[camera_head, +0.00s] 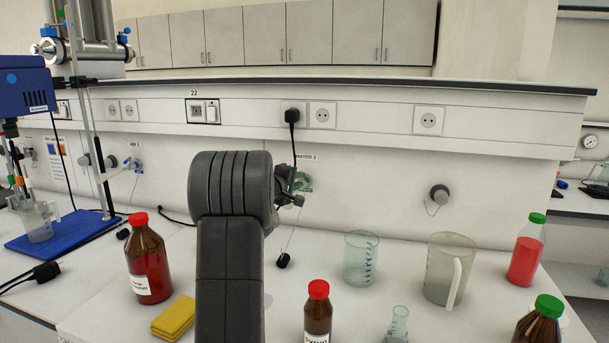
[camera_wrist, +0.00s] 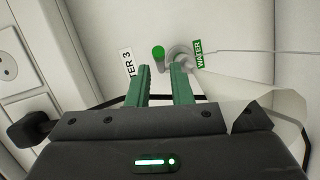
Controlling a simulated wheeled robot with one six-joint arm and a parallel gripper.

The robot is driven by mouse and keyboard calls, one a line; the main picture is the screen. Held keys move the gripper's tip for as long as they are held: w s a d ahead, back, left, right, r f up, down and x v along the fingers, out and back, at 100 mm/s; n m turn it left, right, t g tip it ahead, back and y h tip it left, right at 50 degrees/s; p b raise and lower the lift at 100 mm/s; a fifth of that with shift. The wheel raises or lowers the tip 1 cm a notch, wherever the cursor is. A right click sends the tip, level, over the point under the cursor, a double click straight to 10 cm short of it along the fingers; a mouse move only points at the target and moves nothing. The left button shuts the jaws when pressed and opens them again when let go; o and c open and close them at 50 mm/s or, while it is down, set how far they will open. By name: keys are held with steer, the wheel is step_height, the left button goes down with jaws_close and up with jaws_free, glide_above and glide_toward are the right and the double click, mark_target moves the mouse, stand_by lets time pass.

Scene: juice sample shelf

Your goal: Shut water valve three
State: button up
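The water valve shows in the wrist view as a grey fitting (camera_wrist: 181,58) on the white wall panel, with a green-capped knob (camera_wrist: 158,52) and a green WATER tag (camera_wrist: 199,54). A white label ending in "TER 3" (camera_wrist: 127,62) is beside it. My gripper (camera_wrist: 163,70) has two green fingers, open with an empty gap, pointing at the valve. The knob appears just beyond the fingertips; contact cannot be told. In the head view, the valve's green part (camera_head: 304,182) shows just right of my arm, below a small label (camera_head: 305,156); my fingers are mostly hidden.
A black plug with a cable (camera_head: 291,116) hangs from a socket above the valve. On the bench below stand a beaker (camera_head: 360,260), a jug (camera_head: 441,280), red-capped brown bottles (camera_head: 148,262) (camera_head: 317,318) and a red bottle (camera_head: 525,256). A yellow sponge (camera_head: 174,317) lies at left.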

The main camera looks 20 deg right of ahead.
steer(key=shift+p+x, duration=0.6)
steer(key=shift+x, duration=1.85)
jaws_close()
